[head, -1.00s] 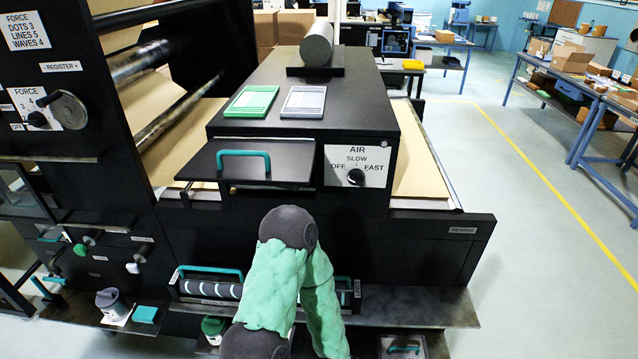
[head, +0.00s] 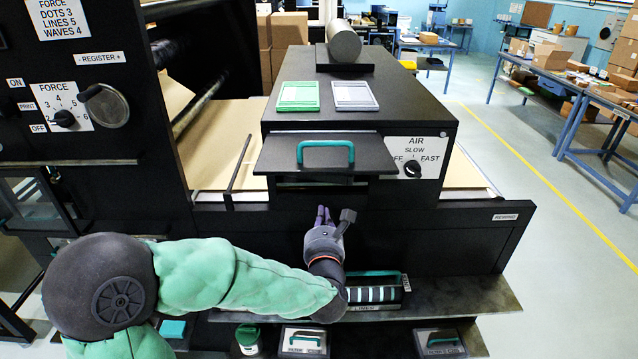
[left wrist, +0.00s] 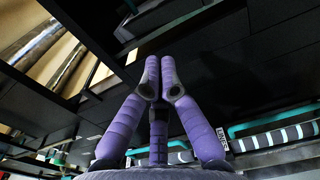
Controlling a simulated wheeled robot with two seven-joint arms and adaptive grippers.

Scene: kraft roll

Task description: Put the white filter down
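The white filter (head: 355,96) is a flat pale panel in a light frame. It lies flat on the machine's black top, just right of the green filter (head: 298,97), with a small gap between them. Neither filter is touched by a gripper. My left gripper (head: 334,213) is in front of the machine, below the handled black panel and well below the filters. Its fingers point up with a gap between the purple pair and the opposing finger, and it holds nothing. Its purple fingers show in the left wrist view (left wrist: 160,80). My right gripper is not seen.
A black panel with a teal handle (head: 326,150) juts from the machine's front, above a slot. The AIR dial (head: 412,169) is to its right. A grey roll (head: 343,42) sits behind the filters. A striped roller (head: 375,294) lies on the lower shelf.

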